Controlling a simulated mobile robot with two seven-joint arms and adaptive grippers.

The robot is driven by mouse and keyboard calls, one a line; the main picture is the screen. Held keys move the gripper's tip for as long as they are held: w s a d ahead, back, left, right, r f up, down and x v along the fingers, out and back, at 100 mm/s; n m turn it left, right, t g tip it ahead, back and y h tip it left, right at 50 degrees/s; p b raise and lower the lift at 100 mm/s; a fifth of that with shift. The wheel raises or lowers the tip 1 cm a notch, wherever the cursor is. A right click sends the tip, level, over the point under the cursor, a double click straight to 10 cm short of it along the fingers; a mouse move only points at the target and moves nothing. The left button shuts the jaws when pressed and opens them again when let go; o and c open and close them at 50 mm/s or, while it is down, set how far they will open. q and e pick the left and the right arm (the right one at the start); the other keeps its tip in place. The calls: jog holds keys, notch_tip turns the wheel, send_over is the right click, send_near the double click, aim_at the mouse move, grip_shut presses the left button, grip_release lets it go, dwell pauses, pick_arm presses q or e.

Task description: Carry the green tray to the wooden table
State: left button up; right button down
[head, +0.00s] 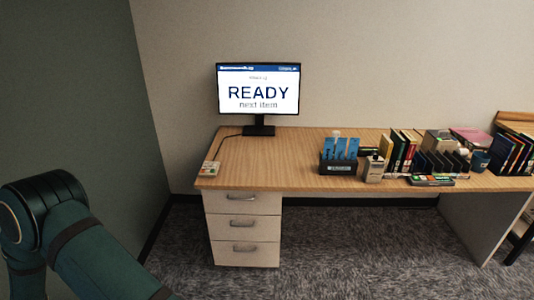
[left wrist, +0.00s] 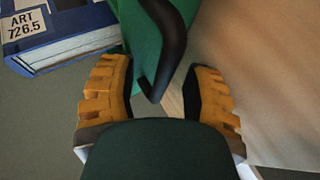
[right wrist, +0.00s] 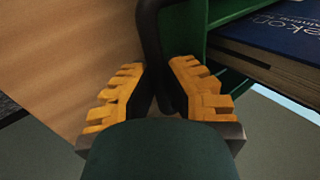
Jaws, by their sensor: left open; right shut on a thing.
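The green tray shows only in parts, in the left wrist view (left wrist: 142,45) and the right wrist view (right wrist: 194,45); the head view does not show it. It has black handles and carries books. My left gripper (left wrist: 160,70) is open, with a black handle (left wrist: 172,45) between its spread fingers. My right gripper (right wrist: 157,68) is shut on the other black handle (right wrist: 150,30). A wooden surface shows beside the tray in the left wrist view (left wrist: 265,60) and the right wrist view (right wrist: 65,50). I cannot tell whether the tray touches it.
A blue book labelled ART 726.5 (left wrist: 60,38) and another blue book (right wrist: 285,28) are at the tray. In the head view, a wooden desk (head: 270,165) bears a monitor (head: 258,90) reading READY, card holders and several books. Drawers (head: 243,228) stand below; carpet lies in front.

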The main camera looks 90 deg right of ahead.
pick_arm(q)
jog(key=shift+c, duration=0.8)
jog(key=shift+a+r, duration=0.1)
jog(key=v, duration=1.3)
jog(key=shift+s+a, duration=0.3)
dwell(0.7)
jog(key=shift+r, duration=0.2)
notch_tip(320, 180, up, 5)
jog(key=shift+f, duration=0.1)
dwell(0.6)
pick_arm(e)
jog(key=c, duration=1.3)
grip_release()
